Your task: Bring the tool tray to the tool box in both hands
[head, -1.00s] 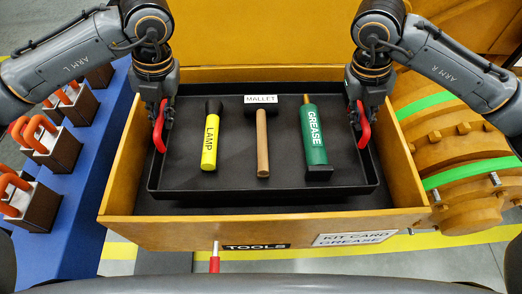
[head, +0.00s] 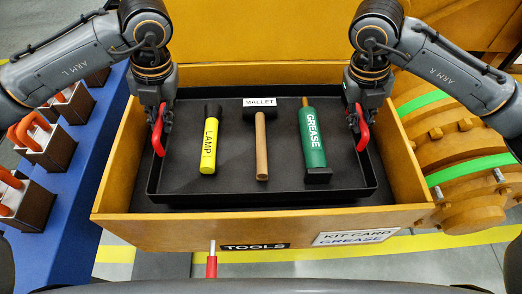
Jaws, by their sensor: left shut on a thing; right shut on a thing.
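The black tool tray (head: 235,190) is level inside or just over the open wooden tool box (head: 170,232), which is labelled TOOLS and KIT CARD GREASE. I cannot tell whether it touches the box floor. On the tray lie a yellow lamp (head: 209,150), a mallet (head: 261,150) with a wooden handle, and a green grease tube (head: 313,145). My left gripper (head: 160,130) is shut on the red handle at the tray's left side. My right gripper (head: 361,128) is shut on the red handle at its right side.
A blue bench (head: 75,195) at the left carries several dark blocks with orange loops (head: 48,145). A large orange flanged part with green bands (head: 455,160) stands close at the right. A red-handled lever (head: 211,265) is in front of the box. Yellow lines mark the floor.

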